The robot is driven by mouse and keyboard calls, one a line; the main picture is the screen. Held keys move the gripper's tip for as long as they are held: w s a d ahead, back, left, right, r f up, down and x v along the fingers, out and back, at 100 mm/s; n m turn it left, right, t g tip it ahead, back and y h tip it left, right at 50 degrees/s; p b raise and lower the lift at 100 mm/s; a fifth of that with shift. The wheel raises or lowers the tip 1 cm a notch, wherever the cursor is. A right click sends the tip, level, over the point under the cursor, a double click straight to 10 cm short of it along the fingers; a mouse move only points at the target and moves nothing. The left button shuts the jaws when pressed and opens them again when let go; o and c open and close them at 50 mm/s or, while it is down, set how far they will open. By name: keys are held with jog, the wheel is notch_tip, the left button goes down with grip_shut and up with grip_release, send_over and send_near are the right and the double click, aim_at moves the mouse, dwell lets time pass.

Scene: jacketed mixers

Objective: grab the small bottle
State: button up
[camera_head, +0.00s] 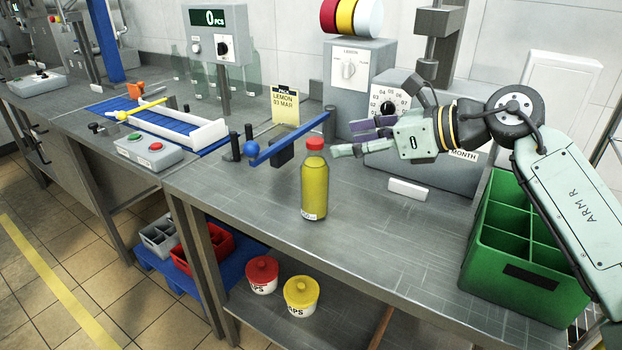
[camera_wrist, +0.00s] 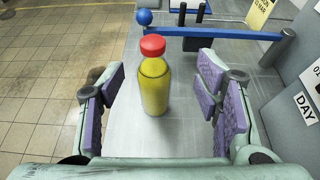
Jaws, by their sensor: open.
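The small bottle (camera_head: 315,185) is filled with yellow liquid, has a red cap and stands upright on the grey metal table. In the wrist view the bottle (camera_wrist: 154,85) stands ahead, between the two purple-padded fingers in the picture and slightly beyond their tips. My gripper (camera_head: 345,138) is open and empty. In the head view it is to the right of the bottle, at about the height of its cap, with its fingers pointing left toward it. In the wrist view, gaps show between the bottle and both fingers of my gripper (camera_wrist: 160,92).
A blue bar with a ball end (camera_head: 290,138) lies behind the bottle. A grey box with a date dial (camera_head: 395,105) stands behind my gripper. A green divided crate (camera_head: 520,255) is at the right. The table front near the bottle (camera_head: 390,245) is clear.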

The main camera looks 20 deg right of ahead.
aim_at(315, 151)
jog(key=p+x, duration=0.1)
jog(key=x, duration=0.1)
jog(key=p+x, duration=0.1)
jog(key=x, duration=0.2)
jog(key=p+x, duration=0.1)
jog(key=x, duration=0.2)
jog(key=shift+s+a+f, duration=0.1)
jog(key=shift+s+a, duration=0.25)
jog(key=shift+w+f, duration=0.15)
jog(key=shift+f, duration=0.05)
jog(key=shift+c, duration=0.5)
jog(key=shift+a, duration=0.1)
grip_shut()
